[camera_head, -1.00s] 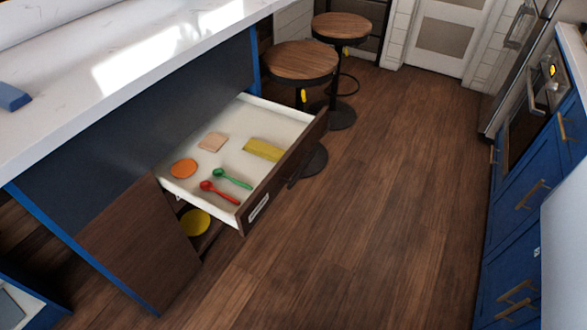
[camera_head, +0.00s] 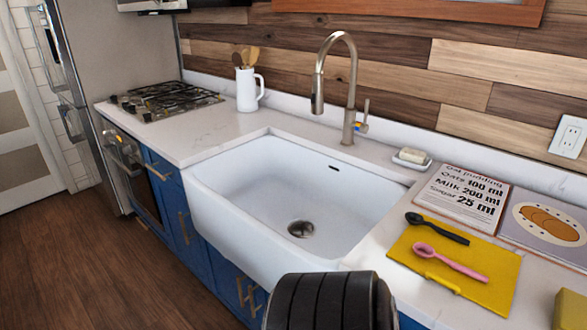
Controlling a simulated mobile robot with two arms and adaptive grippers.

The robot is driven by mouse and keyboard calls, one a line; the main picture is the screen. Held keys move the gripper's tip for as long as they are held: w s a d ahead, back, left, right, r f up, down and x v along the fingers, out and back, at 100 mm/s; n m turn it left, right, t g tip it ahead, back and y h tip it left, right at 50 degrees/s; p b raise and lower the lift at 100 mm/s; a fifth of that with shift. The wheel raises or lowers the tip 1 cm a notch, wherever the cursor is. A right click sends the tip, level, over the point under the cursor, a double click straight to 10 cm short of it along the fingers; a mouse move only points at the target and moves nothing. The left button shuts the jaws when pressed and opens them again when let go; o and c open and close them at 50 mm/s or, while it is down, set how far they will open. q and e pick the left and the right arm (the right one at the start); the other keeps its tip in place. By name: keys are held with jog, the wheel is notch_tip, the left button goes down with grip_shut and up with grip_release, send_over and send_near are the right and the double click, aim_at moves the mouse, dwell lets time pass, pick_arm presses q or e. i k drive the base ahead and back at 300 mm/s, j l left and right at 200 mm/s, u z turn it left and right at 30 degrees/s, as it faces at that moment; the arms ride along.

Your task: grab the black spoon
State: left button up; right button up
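The black spoon (camera_head: 436,229) lies on a yellow mat (camera_head: 497,270) on the counter, to the right of the sink. Its round bowl points left and its handle runs toward the right. A pink spoon (camera_head: 450,262) lies beside it on the same mat, nearer to me and apart from it. A dark ribbed part (camera_head: 330,302), seemingly mine, shows at the bottom edge in front of the sink. No gripper fingers show in the view.
The white sink (camera_head: 215,190) with a tall faucet (camera_head: 350,95) fills the middle. A recipe card (camera_head: 462,193) and a picture card (camera_head: 545,228) lie behind the mat. A soap dish (camera_head: 411,162), a white pitcher (camera_head: 247,92) and a stove (camera_head: 165,100) stand along the counter.

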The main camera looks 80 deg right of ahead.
aim_at(413, 218)
jog(key=z, duration=3.4)
